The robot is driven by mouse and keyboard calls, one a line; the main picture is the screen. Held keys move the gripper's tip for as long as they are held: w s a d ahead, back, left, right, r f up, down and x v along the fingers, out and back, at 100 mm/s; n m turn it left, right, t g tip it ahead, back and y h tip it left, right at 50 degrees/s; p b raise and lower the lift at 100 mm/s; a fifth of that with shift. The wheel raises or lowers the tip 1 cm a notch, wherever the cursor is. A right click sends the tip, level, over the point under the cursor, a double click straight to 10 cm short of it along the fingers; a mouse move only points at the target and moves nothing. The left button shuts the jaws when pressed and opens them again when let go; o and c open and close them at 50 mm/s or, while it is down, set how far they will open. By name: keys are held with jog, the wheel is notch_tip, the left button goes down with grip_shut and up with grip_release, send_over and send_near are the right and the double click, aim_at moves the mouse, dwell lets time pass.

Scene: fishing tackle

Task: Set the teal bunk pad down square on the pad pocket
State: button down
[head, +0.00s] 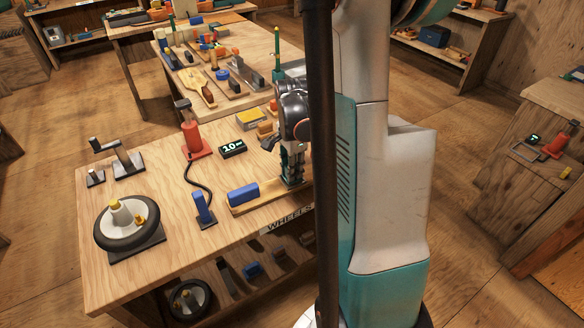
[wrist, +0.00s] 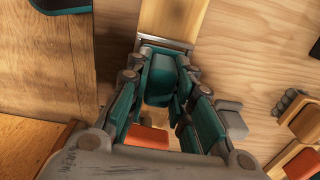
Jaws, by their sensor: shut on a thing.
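My gripper (head: 291,172) points down over the right end of a long wooden board (head: 268,197) on the bench. In the wrist view my gripper (wrist: 160,105) is shut on a teal block, the bunk pad (wrist: 161,78), held between its teal fingers. The board (wrist: 172,22) runs up from under the pad in that view, with a pale metal edge near the pad. The pad pocket is not clearly visible; my fingers and the pad cover that part. I cannot tell whether the pad touches the board.
A blue block (head: 243,193) lies on the board's left part. A blue upright handle (head: 203,208) with a black cord, a wheel (head: 127,225), a small display (head: 232,148) and a red jack (head: 193,137) stand nearby. An orange-red block (wrist: 147,137) shows below the pad.

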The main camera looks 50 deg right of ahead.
jog(key=shift+f+b, duration=0.35)
jog(key=shift+f, duration=0.2)
jog(key=c, duration=1.3)
grip_release()
jog(key=shift+c, duration=0.2)
jog(key=shift+r, duration=0.1)
notch_tip(320, 180, up, 12)
jog(key=shift+f, duration=0.1)
